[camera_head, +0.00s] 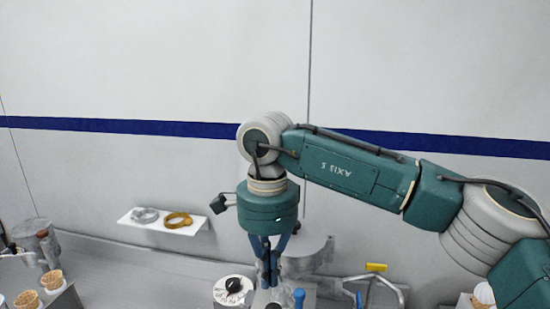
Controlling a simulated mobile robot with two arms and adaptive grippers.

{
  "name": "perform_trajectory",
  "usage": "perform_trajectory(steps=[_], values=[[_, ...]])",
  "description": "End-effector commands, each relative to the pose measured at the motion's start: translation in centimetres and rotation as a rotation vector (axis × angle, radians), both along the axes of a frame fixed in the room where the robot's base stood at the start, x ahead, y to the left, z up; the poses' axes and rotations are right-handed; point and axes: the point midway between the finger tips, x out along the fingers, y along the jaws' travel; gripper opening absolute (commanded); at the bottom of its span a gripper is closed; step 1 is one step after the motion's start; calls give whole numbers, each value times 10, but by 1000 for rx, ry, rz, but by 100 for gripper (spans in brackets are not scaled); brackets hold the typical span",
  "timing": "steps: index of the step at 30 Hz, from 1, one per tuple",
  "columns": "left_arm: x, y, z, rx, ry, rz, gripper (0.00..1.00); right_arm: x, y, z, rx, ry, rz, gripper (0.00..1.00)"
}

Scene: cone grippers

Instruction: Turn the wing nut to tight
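A white round plate (222,293) with dark marks stands at the bottom centre, with a black knob (235,284) on top. I cannot tell whether this knob is the wing nut; no other clear wing nut shows. My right gripper (269,281) points down just right of the plate, its blue fingers close together. Its fingertips run down among the grey fixture parts, so what lies between them is hidden.
A white wall shelf (185,228) holds a grey ring (145,216) and a tan ring (178,220). A blue-topped handle (299,296) and a yellow-gripped bent bar (376,267) stand right of the gripper.

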Motion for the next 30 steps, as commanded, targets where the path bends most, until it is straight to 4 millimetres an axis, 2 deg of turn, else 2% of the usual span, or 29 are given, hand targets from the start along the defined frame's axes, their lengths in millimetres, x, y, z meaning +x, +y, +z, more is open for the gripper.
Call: perform_trajectory(steps=[20, 30], values=[[0, 0, 5, 1, 0, 1, 49, 7, 1, 0, 0, 0, 1, 0], [1, 1, 9, 1, -1, 2, 49, 7, 9, 1, 0, 0, 0, 0]])
